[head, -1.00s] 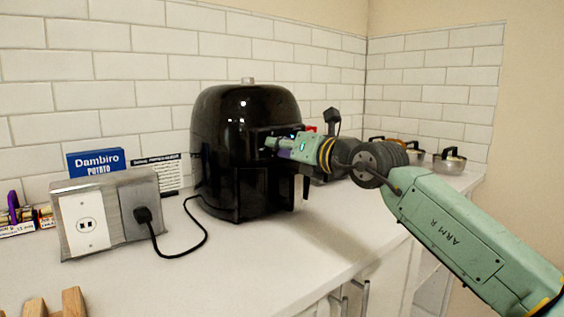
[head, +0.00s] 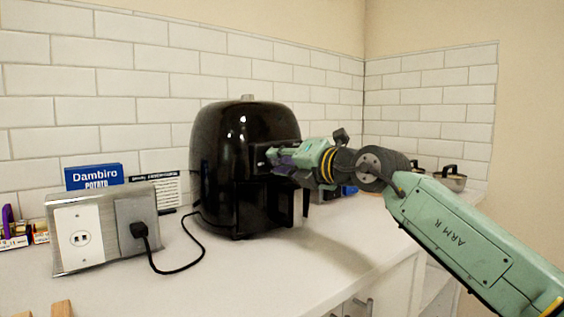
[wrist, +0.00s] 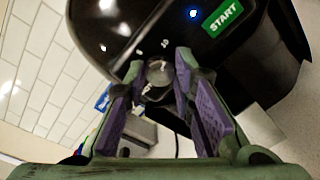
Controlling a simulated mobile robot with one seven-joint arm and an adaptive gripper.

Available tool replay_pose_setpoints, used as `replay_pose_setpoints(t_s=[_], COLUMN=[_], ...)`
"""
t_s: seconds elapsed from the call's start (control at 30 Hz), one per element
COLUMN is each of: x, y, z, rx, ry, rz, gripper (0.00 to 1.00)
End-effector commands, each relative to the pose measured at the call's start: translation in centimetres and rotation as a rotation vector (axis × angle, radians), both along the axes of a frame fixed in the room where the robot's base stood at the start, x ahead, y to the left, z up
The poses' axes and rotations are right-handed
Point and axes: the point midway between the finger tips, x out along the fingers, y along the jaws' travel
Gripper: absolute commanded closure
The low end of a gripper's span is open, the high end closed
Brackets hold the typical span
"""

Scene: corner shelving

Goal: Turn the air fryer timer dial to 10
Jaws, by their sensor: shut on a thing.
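The black air fryer (head: 225,140) stands upright on the white counter, in the middle of the head view. Its front panel faces right, towards my arm. In the wrist view the panel shows a green START label (wrist: 222,17), a blue light and small white numerals. The round grey timer dial (wrist: 160,74) sits between my fingertips. My gripper (head: 272,157) is at the panel, and its purple-padded fingers (wrist: 160,85) are shut on the dial from both sides. The dial's exact setting is too small to read. In the head view my gripper hides the dial.
A metal outlet box (head: 103,230) with a plugged-in black cord (head: 178,268) stands left of the fryer. A blue Dambiro box (head: 94,177) is behind it. Pots (head: 452,177) stand at the far right.

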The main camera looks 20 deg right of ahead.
Motion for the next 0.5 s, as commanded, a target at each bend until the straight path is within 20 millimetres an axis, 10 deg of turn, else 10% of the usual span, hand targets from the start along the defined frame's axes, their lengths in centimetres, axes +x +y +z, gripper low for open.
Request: replay_pose_setpoints(t_s=[0.23,0.27,0.5], x=[0.01,0.01,0.01], y=[0.03,0.01,0.02], z=[0.1,0.1,0.06], rx=[-0.001,-0.001,-0.001], ry=[-0.002,-0.002,-0.002], rz=[0.0,0.0,0.0], gripper=[1.0,0.74,0.58])
